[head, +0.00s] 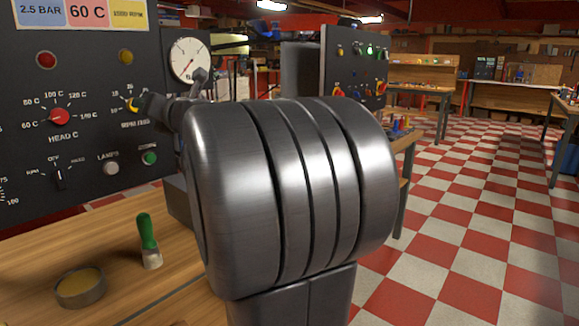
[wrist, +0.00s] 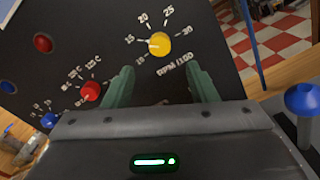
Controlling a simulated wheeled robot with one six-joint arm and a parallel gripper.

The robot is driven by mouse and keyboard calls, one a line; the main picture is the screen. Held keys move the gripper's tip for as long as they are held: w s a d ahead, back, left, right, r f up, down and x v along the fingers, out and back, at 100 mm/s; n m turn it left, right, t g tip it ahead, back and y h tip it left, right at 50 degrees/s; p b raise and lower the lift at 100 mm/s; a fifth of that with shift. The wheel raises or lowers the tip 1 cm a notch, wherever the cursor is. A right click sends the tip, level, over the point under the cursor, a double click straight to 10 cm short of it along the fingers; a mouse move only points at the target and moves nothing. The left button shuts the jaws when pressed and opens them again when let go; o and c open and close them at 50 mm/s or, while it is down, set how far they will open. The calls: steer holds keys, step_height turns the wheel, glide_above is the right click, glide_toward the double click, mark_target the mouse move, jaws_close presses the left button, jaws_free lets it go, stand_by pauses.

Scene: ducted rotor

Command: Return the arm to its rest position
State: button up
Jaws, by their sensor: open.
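My gripper (wrist: 160,67) is open in the wrist view, its two green fingers apart and empty, close to a dark control panel (wrist: 115,40). A yellow knob (wrist: 160,43) lies just beyond and between the fingertips, its pointer toward the 15 mark. I cannot tell whether the fingers touch it. In the head view, the yellow knob (head: 133,104) shows on the panel (head: 100,60), with the end of my arm close beside it. The bulky grey part of my arm fills the middle and hides what is behind it; the fingers are hard to make out there.
A wooden bench (head: 110,235) holds a round tin (head: 80,286) and a green-handled brush (head: 148,240). A red knob (head: 59,116) and a gauge (head: 189,59) are near my arm. A blue-topped post (wrist: 302,98) is right of my gripper. Checkered floor (head: 470,215) is open at right.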

steer(key=p+v, duration=0.1)
steer(key=v, duration=0.6)
steer(key=w+a+m+p, duration=0.9)
steer(key=a+m, duration=0.2)
steer(key=m, duration=0.8)
steer(key=shift+w+m+p, duration=0.15)
steer(key=shift+m+p, duration=0.15)
steer(key=shift+p, duration=0.05)
